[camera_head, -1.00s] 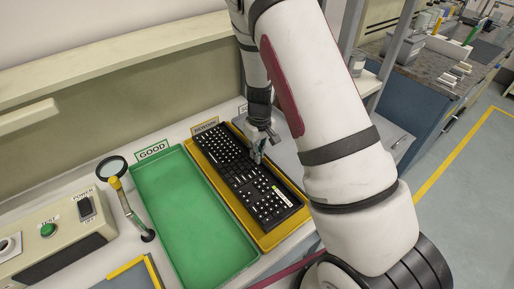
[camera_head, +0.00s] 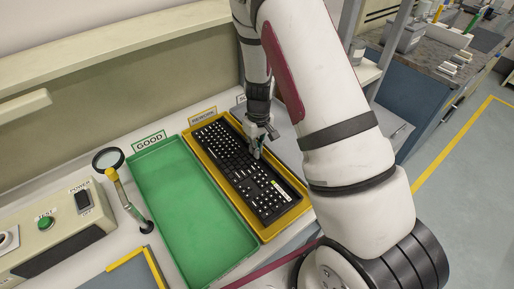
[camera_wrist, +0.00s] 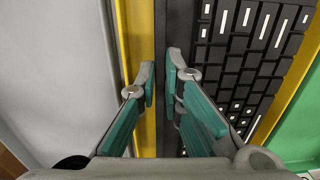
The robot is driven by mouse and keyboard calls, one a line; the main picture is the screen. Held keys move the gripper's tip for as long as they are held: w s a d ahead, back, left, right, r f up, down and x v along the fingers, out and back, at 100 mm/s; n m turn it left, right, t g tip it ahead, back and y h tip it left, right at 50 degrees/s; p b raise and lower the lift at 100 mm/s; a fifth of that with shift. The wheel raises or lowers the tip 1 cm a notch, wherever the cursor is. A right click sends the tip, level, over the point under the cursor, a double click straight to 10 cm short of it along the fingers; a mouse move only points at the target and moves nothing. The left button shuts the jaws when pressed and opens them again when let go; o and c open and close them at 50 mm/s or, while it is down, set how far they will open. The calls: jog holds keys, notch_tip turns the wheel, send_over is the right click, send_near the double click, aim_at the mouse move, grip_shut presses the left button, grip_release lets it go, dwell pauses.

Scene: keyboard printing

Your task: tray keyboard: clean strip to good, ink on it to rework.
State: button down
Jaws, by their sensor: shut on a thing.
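The black keyboard (camera_head: 240,168) with white-marked keys is in the yellow rework tray (camera_head: 268,238), lengthwise, within its rim. Whether it rests fully on the tray floor I cannot tell. A small pale strip (camera_head: 279,189) shows near its front end; ink on it is too small to make out. My gripper (camera_head: 257,152) is at the keyboard's right long edge. In the wrist view my gripper (camera_wrist: 163,82) is shut on the edge of the keyboard (camera_wrist: 240,75), one finger on each side. The green good tray (camera_head: 190,205) is empty.
A magnifier (camera_head: 108,158) on a stand and a control box (camera_head: 50,225) with a green button are at the left. A yellow-edged mat (camera_head: 135,272) lies at the front. A grey surface (camera_head: 287,150) is right of the rework tray. A shelf (camera_head: 110,55) runs behind.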

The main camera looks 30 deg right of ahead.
jog(key=shift+f, duration=0.35)
dwell(0.4)
jog(key=c, duration=1.7)
grip_release()
jog(key=shift+o, duration=0.2)
jog(key=shift+r+p, duration=1)
jog(key=shift+r, duration=2.5)
